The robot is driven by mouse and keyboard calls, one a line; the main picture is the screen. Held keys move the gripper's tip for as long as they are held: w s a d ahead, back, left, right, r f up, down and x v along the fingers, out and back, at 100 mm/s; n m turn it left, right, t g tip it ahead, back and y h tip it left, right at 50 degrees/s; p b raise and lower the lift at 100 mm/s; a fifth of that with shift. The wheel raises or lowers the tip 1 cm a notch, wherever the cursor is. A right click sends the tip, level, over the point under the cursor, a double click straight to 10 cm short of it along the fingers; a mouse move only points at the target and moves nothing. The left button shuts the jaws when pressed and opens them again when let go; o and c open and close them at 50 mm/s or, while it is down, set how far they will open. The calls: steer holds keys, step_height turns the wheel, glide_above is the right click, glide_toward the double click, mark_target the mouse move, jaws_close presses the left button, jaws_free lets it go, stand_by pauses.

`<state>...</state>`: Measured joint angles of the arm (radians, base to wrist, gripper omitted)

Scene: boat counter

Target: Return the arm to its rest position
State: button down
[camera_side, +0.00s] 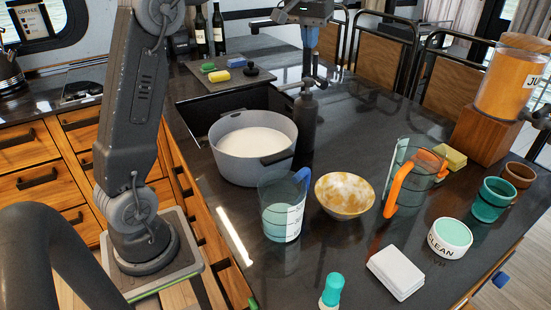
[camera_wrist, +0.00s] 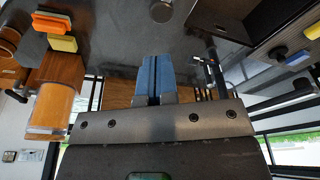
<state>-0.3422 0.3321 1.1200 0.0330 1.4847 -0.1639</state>
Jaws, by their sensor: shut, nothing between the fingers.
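My gripper (camera_side: 309,42) is raised above the counter, at the top of the side view, behind the grey pot. Its two blue fingers point down and are closed together with nothing between them. In the wrist view my gripper (camera_wrist: 155,60) shows the same blue fingers side by side, in front of the dark counter (camera_wrist: 115,35). No object hangs from it.
A grey pot (camera_side: 228,163) with white contents stands by the sink. A measuring jug (camera_side: 283,222), a patterned bowl (camera_side: 344,197) and an orange-handled pitcher (camera_side: 415,180) stand on the counter. A tall dark bottle (camera_side: 303,130) stands below my gripper. A juice dispenser (camera_side: 513,80) is at right.

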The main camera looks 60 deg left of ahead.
steer(key=s+d+m+t, duration=0.1)
steer(key=s+d+m, duration=0.1)
steer(key=s+d, duration=0.5)
steer(key=s+d+f+m+t, duration=0.1)
steer(key=s+d+f, duration=0.2)
steer(key=s, duration=0.3)
steer(key=s+d+f+m, duration=0.1)
steer(key=s+d+f, duration=0.2)
steer(key=s, duration=0.4)
steer(key=s+d+f+m+t+h, duration=0.1)
steer(key=s+d+f, duration=0.3)
steer(key=s+f, duration=0.1)
steer(key=shift+s+f+m+t, duration=0.3)
steer(key=shift+s+f+m, duration=0.1)
steer(key=shift+s, duration=0.3)
